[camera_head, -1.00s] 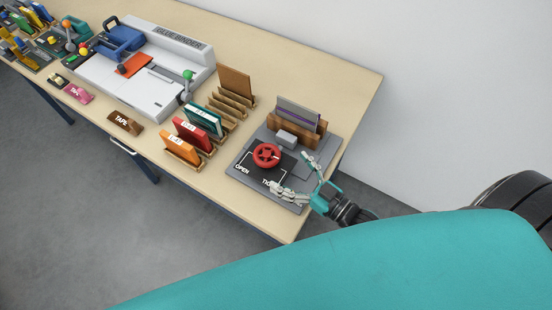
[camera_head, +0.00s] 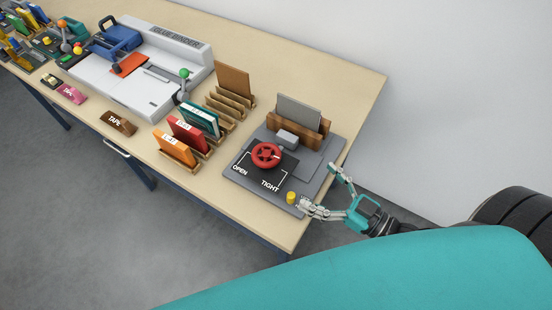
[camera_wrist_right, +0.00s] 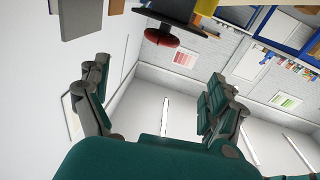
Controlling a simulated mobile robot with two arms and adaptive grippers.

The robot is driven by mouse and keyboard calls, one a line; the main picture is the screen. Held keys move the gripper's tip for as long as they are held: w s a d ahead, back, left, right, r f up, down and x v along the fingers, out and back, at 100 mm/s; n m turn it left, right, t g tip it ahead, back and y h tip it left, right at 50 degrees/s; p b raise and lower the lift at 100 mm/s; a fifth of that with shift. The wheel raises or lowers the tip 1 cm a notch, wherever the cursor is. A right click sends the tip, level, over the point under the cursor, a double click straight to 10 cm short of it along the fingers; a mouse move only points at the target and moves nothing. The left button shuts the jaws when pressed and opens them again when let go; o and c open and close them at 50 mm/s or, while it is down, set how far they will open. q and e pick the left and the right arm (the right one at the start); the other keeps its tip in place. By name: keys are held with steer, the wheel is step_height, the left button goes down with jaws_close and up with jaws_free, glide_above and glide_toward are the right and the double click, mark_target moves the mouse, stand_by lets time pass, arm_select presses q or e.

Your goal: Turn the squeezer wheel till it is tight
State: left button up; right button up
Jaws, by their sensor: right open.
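The red squeezer wheel (camera_head: 266,155) sits on the grey squeezer base (camera_head: 240,177), above a black plate marked OPEN at left and TIGHT at right. I cannot make out which mark it points to. Wooden jaws (camera_head: 311,138) behind it hold an upright grey board (camera_head: 299,110). My right gripper (camera_head: 318,186) is open and empty at the base's right front corner, apart from the wheel. In the right wrist view the wheel (camera_wrist_right: 161,38) shows at the top, beyond my open fingers. My left gripper is not in view.
A yellow knob (camera_head: 291,197) stands at the base's front corner, close to my right fingers. Wooden racks with orange, red and teal books (camera_head: 199,120) stand left of the squeezer. A white glue binder (camera_head: 155,75) is farther left. The bench's right end (camera_head: 352,150) is bare.

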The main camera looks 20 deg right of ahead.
mark_target(267, 156)
steer(key=x, duration=0.5)
steer(key=f+b+x, duration=0.1)
steer(key=x, duration=0.9)
steer(key=shift+w+f, duration=0.2)
steer(key=shift+f, duration=0.15)
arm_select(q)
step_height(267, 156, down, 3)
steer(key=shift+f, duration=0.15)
arm_select(e)
steer(key=c, duration=1.1)
steer(key=shift+c, duration=0.2)
steer(key=o, duration=1.1)
steer(key=shift+o, duration=0.2)
